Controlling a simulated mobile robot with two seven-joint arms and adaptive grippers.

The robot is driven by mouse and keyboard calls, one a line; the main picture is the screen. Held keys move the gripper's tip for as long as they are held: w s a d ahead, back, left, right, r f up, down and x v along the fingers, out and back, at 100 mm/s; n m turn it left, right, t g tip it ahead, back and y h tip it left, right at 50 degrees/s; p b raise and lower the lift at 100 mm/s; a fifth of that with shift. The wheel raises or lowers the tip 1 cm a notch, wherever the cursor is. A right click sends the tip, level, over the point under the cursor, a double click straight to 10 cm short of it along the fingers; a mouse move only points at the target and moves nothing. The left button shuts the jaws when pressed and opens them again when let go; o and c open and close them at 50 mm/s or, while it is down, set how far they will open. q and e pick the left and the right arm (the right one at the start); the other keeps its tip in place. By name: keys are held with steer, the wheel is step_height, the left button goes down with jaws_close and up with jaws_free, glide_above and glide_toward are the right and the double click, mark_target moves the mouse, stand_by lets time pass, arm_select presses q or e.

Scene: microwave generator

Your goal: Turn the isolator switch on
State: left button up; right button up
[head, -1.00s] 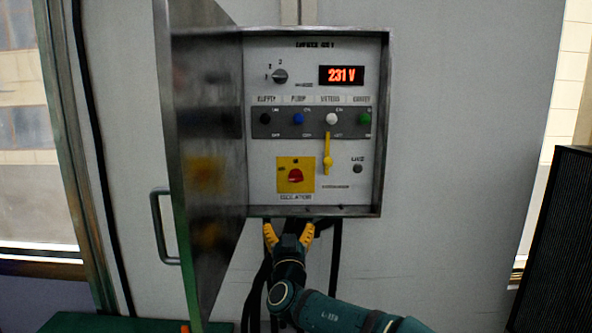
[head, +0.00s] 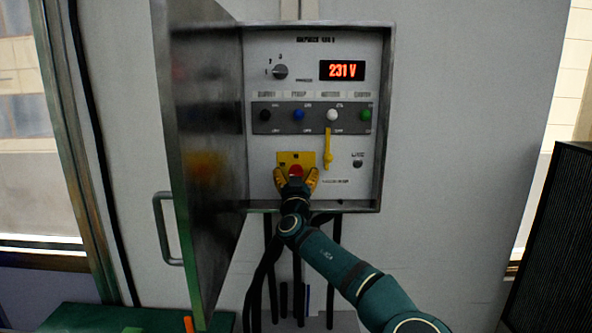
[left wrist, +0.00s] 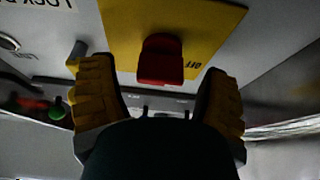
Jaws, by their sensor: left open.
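The isolator switch is a red knob (head: 296,169) on a yellow plate (head: 284,157), low on the left of the panel in the open cabinet. In the left wrist view the red knob (left wrist: 160,58) stands out from the yellow plate (left wrist: 215,22), which bears an "OFF" mark. My left gripper (head: 296,178) is open in front of the switch, with its yellow fingers on either side of the knob. In the left wrist view the left gripper (left wrist: 158,78) shows gaps between both fingers and the knob. The gripper hides the lower part of the plate in the head view.
The cabinet door (head: 208,160) stands open on the left, close to the gripper. A yellow lever (head: 328,150) lies just right of the switch. A row of coloured knobs, a selector (head: 280,72) and a "231 V" display (head: 342,70) are above. Black cables hang below.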

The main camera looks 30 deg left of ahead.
arm_select(q)
steer(key=shift+w+a+r, duration=0.2)
steer(key=shift+w+a, duration=0.05)
steer(key=shift+w, duration=0.15)
steer(key=c, duration=1.2)
